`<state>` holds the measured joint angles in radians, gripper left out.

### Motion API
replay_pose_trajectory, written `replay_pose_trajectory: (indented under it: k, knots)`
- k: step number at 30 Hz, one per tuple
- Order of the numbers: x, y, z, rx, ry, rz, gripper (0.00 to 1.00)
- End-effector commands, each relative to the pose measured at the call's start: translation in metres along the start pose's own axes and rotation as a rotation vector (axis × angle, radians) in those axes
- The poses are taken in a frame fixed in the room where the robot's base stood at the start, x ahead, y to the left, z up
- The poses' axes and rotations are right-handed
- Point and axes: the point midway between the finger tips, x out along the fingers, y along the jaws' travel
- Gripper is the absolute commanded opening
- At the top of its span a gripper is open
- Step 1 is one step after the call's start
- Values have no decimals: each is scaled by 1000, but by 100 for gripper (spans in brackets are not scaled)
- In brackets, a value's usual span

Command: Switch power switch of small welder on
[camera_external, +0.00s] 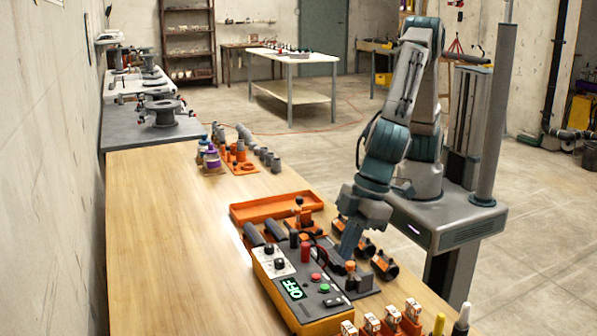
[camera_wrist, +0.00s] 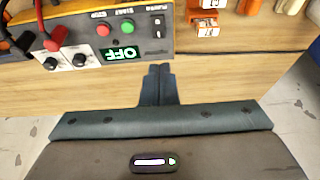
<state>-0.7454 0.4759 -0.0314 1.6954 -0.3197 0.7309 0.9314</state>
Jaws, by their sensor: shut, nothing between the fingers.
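The small welder (camera_external: 327,318) is an orange box with a grey top panel on the wooden table. Its lit display (camera_wrist: 122,54) reads OFF in green, and it also shows in the external view (camera_external: 292,289). In the wrist view the power switch (camera_wrist: 158,27) is a small dark rocker at the panel's right end, under a power label. A red button (camera_wrist: 103,28) and a green button (camera_wrist: 127,25) sit left of it. My gripper (camera_wrist: 159,70) is shut and empty. Its fingertips appear just below the switch in that view, and I cannot tell the gap.
Two knobs (camera_wrist: 79,60) and red and black cable plugs sit at the panel's left. An orange tray (camera_external: 275,207) lies behind the welder. Orange-based parts (camera_external: 410,312) stand along the table's front edge. The table's left side (camera_external: 160,240) is clear.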

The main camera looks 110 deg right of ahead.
Motion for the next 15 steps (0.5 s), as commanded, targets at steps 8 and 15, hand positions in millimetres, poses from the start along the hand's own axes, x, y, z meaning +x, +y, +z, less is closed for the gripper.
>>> replay_pose_trajectory:
  k: [8,15]
  knots:
    - [58,1,0,0,-3,3,0]
    - [89,1,6,0,-1,2,0]
